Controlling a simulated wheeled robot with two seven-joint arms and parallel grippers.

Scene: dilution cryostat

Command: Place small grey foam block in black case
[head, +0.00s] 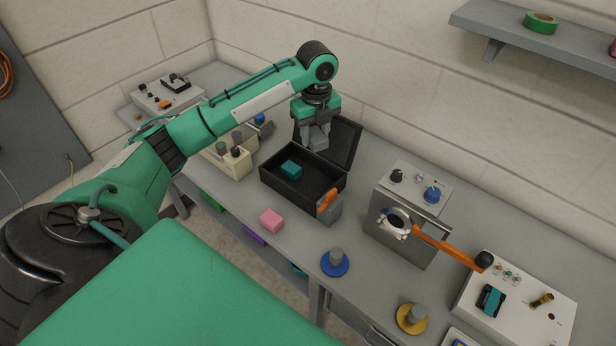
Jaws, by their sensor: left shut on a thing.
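The black case (288,197) stands open on the bench, its lid raised at the back. A teal block (291,170) lies inside it, toward the left. My left gripper (316,147) points down over the back part of the case, in front of the raised lid. It is shut on a small grey block (319,142), which is hard to tell from the grey fingers. The block appears to be held above the case floor. My right gripper is not in view.
A pink block (271,220) lies in front of the case. A grey piece with an orange part (328,203) is at its front right corner. A grey box with knobs (405,228) and an orange-handled lever stands to the right. A blue-based knob (335,263) stands nearer the front edge.

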